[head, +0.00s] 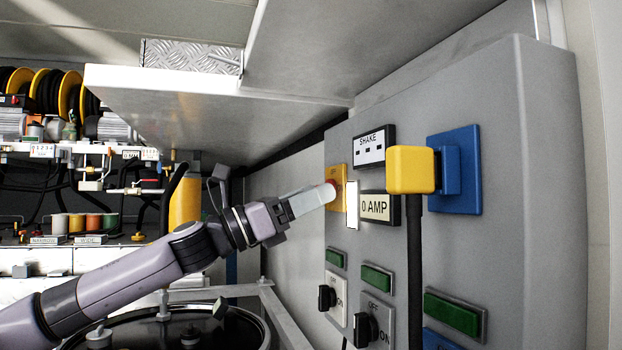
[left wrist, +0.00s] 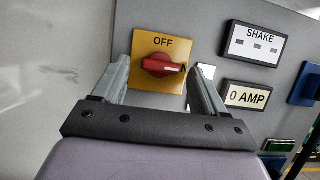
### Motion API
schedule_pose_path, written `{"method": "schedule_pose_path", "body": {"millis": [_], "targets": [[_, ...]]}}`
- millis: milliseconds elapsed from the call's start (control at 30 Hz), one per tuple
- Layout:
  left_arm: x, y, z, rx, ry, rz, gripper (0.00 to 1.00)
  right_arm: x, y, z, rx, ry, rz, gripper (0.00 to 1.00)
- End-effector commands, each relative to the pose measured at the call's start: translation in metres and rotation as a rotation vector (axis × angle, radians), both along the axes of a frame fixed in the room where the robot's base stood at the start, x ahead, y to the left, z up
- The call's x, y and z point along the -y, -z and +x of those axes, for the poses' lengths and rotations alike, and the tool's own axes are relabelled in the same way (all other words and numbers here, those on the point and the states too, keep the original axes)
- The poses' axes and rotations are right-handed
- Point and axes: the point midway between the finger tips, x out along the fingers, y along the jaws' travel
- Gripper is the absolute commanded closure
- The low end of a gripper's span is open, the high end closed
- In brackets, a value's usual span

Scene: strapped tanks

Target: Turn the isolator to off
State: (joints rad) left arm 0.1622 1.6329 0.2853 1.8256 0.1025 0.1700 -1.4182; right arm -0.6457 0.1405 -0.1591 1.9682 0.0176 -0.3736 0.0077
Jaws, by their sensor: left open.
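The isolator is a red rotary handle (left wrist: 163,66) on a yellow plate (left wrist: 145,47) marked OFF at the top. The handle lies about level, its pointed end toward the right, not toward the OFF mark. In the head view the yellow plate (head: 338,172) shows at the panel's left edge, with the handle mostly hidden behind my fingers. My left gripper (head: 326,194) is open in front of the plate. In the left wrist view its fingers (left wrist: 158,70) stand on either side of the handle; I cannot tell whether they touch it. My right gripper is not in view.
The grey panel (head: 535,200) also carries a SHAKE display (head: 374,148), a 0 AMP display (head: 378,208), black selector knobs (head: 365,327) and green lamps (head: 452,313). A yellow plug (head: 410,169) with a black cable juts from a blue socket (head: 468,165). A metal shelf (head: 180,110) overhangs above.

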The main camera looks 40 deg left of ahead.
Motion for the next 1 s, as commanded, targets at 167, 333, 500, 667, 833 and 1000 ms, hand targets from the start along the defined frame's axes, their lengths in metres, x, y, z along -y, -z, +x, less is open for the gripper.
{"method": "schedule_pose_path", "body": {"millis": [167,333,500,667,833,1000], "targets": [[0.0012,-0.0027,0.003,-0.003,-0.002,-0.003,0.28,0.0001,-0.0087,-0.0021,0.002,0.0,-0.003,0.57],[0.0017,-0.0017,0.0036,-0.002,-0.003,-0.002,0.28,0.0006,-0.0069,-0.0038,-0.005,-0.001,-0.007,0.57],[0.0018,-0.001,0.0036,-0.002,-0.003,-0.002,0.28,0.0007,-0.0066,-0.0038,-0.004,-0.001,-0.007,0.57],[0.0018,-0.0011,0.0036,-0.002,-0.003,-0.002,0.6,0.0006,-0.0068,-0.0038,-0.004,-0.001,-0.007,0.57],[0.0016,-0.0012,0.0036,-0.002,-0.003,-0.002,0.84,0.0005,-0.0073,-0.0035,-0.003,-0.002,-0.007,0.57],[0.002,-0.0012,0.0033,-0.008,-0.003,-0.013,0.84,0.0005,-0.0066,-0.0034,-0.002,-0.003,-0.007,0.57]]}}
